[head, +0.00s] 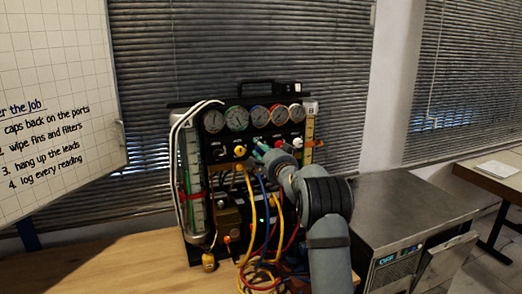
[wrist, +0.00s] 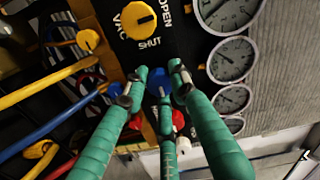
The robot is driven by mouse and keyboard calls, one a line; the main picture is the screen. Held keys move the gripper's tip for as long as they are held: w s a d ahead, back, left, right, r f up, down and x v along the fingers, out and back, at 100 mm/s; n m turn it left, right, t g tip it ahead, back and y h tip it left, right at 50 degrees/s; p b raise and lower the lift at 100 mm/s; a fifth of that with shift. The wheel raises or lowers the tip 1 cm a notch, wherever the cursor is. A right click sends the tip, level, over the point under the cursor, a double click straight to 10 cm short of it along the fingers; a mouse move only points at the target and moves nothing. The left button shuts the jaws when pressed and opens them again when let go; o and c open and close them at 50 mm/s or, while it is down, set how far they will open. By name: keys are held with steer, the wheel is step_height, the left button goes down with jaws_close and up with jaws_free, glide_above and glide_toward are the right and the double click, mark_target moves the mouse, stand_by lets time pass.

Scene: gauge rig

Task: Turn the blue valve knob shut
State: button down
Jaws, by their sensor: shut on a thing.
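The blue valve knob (wrist: 157,81) is on the black panel of the gauge rig (head: 256,200), between the yellow and red knobs. My gripper (wrist: 160,76) has green fingers and is shut on the blue knob, with fingertips on both sides of it and another finger below in the wrist view. The knob's pointer and its own labels are hidden by the fingers. In the head view my gripper (head: 262,152) reaches the panel just under the gauges, and its fingers cover the knob.
The yellow knob (wrist: 138,20) bears VAC, OPEN and SHUT labels. The red knob (wrist: 178,120) lies just past my fingers. A row of gauges (wrist: 232,58) runs alongside. Yellow, blue and red hoses (head: 262,240) hang below the knobs. A grey metal unit (head: 400,215) stands at right.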

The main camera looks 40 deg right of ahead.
steer(key=shift+f, duration=0.2)
steer(key=c, duration=1.6)
jaws_free()
steer(key=shift+a, duration=0.1)
steer(key=shift+c, duration=0.2)
steer(key=shift+o, duration=0.6)
steer(key=shift+w, duration=0.1)
steer(key=shift+o, duration=0.6)
steer(key=shift+r, duration=0.15)
steer(key=shift+s, duration=0.2)
steer(key=v, duration=1.1)
steer(key=shift+s, duration=0.35)
steer(key=shift+a, duration=0.1)
